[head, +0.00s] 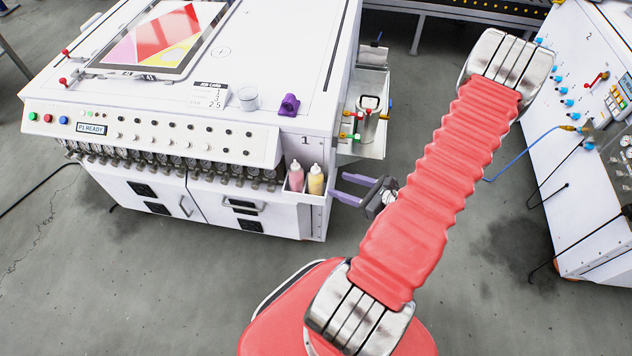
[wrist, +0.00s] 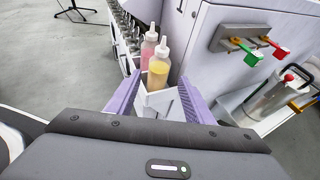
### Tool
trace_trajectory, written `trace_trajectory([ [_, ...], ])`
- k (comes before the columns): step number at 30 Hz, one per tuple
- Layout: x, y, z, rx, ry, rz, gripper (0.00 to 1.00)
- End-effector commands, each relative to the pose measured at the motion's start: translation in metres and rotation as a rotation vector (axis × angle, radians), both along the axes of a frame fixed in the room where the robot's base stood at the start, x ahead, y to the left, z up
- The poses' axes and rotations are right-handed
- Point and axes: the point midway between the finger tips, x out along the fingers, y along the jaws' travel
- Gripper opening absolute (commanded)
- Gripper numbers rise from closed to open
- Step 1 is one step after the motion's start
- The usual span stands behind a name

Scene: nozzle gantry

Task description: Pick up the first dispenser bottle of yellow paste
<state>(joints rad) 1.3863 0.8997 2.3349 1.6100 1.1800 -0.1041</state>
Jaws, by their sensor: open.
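A clear dispenser bottle of yellow paste (head: 315,181) with a pale nozzle stands upright in a small white holder (head: 308,198) on the side of the white machine marked 1. It also shows in the wrist view (wrist: 159,70). A similar bottle of pink paste (head: 296,176) stands beside it, on the left in the head view and behind it in the wrist view (wrist: 149,50). My gripper (head: 337,188), with purple fingers, is open just right of the holder. In the wrist view the yellow bottle appears between the fingers, beyond them, and the jaws are empty.
The white machine (head: 160,90) carries a picture tray (head: 157,40), a clear cup (head: 248,98) and a purple part (head: 289,105). Valves with red and green handles (wrist: 245,50) are on its right side. A second machine (head: 590,130) stands at right; grey floor lies between.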

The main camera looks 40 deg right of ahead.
Motion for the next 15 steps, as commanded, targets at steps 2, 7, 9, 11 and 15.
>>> trace_trajectory([
  [2, 0.009, 0.003, -0.004, 0.002, 0.000, 0.004, 0.48],
  [7, 0.026, 0.006, -0.011, 0.002, 0.000, 0.002, 0.48],
  [9, 0.030, 0.007, -0.013, 0.002, 0.000, 0.002, 0.48],
  [11, 0.032, 0.007, -0.014, 0.002, 0.000, 0.000, 0.48],
  [15, 0.033, 0.007, -0.014, 0.001, 0.000, 0.000, 0.48],
])
